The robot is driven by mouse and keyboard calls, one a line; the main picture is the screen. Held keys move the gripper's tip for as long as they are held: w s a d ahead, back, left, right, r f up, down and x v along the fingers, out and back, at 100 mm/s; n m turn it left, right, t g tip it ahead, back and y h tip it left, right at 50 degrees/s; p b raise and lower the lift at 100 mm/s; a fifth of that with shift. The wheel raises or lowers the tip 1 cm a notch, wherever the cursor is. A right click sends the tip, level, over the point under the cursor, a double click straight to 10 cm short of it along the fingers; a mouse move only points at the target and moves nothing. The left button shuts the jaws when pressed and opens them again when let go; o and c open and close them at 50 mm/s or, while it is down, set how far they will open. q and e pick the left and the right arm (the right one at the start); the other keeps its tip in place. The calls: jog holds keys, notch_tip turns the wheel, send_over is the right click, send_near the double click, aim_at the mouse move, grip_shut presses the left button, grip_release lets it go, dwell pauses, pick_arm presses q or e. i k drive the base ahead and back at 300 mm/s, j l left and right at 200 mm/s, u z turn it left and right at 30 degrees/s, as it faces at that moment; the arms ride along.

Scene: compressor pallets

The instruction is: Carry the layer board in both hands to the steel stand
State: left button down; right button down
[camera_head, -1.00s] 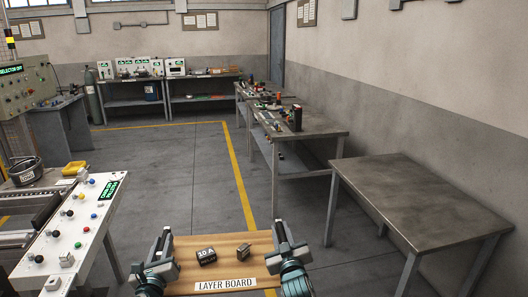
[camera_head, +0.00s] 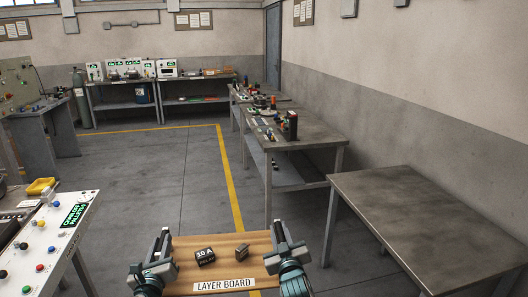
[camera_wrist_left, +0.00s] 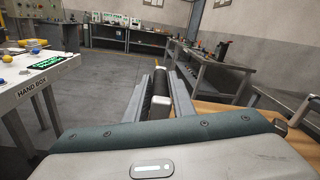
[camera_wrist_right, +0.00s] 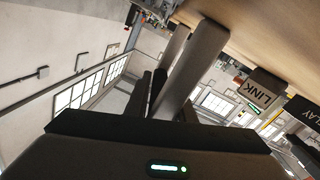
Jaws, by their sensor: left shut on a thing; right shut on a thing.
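The layer board (camera_head: 222,270) is a light wooden board with a white label on its front edge, held level in front of me. My left gripper (camera_head: 164,243) is shut on its left edge, and my right gripper (camera_head: 281,236) is shut on its right edge. A black relay block (camera_head: 205,256) and a small grey link block (camera_head: 242,251) sit on the board, apart from each other. A bare steel table (camera_head: 425,215), seemingly the steel stand, is to the right and ahead of the board. The board also shows in the left wrist view (camera_wrist_left: 208,112) and right wrist view (camera_wrist_right: 250,30).
A white control panel (camera_head: 42,245) with knobs and a green display is close on the left. A long workbench (camera_head: 300,132) with parts on it stands beyond the steel table along the right wall. Open grey floor with a yellow line (camera_head: 230,180) lies ahead.

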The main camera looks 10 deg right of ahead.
aim_at(404, 211)
jog(key=i+l, duration=0.15)
jog(key=i, duration=0.3)
jog(key=i+l, duration=0.15)
jog(key=i, duration=0.3)
jog(key=i+l, duration=0.15)
jog(key=i, duration=2.3)
jog(key=z, duration=1.25)
